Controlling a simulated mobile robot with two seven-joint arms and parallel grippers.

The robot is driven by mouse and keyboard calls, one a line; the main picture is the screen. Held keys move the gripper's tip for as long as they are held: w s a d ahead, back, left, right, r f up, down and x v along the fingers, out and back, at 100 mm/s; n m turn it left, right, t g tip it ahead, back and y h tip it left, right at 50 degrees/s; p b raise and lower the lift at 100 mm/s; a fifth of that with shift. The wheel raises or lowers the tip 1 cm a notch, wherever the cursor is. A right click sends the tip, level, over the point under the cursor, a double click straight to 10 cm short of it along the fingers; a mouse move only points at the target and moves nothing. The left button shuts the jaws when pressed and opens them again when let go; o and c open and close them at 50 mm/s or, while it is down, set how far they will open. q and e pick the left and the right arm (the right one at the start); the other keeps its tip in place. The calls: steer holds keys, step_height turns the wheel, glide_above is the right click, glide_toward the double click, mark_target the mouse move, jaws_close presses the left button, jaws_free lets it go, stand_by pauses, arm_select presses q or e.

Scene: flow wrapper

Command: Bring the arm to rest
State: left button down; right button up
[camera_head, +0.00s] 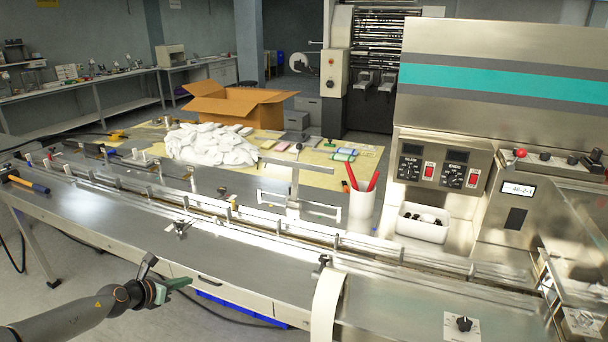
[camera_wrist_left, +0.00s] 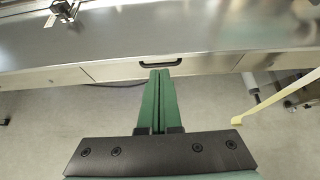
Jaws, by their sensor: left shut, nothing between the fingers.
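My left gripper (camera_head: 178,284) comes in from the lower left in the head view. It is in front of the flow wrapper's near edge, over the floor side. In the left wrist view its two green fingers (camera_wrist_left: 159,100) lie together, shut with nothing between them. They point toward the drawer front with a dark handle (camera_wrist_left: 161,64). My right gripper is not in view.
The flow wrapper's steel table (camera_head: 240,255) runs across the view. A white strip (camera_head: 327,305) hangs over its front edge. A cup with red pens (camera_head: 361,205) and a white bin (camera_head: 422,228) stand on it. Open floor (camera_wrist_left: 60,130) lies below the gripper.

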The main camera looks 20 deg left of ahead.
arm_select(q)
steer(key=s+d+f+n+h, duration=0.1)
steer(key=s+d+f+n, duration=0.25)
steer(key=d, duration=0.45)
steer(key=s+d+f+n+h, duration=0.1)
steer(key=s+d+f+n, duration=0.15)
steer(key=d+n, duration=0.35)
steer(key=s+d+f+n+h, duration=0.1)
steer(key=s+d+f+n, duration=0.15)
steer(key=d, duration=0.65)
steer(key=s+d+f+n+g, duration=0.1)
steer(key=s+d+f+n, duration=0.1)
steer(key=s+d+n, duration=0.3)
steer(key=s+d+f+n+g+y, duration=0.1)
steer(key=s+d+n, duration=0.3)
steer(key=s+n, duration=0.9)
steer(key=f+n, duration=0.1)
steer(key=n, duration=0.3)
steer(key=shift+s+d+n+y, duration=0.3)
steer(key=shift+s+d+n, duration=0.05)
steer(key=shift+s+n, duration=0.05)
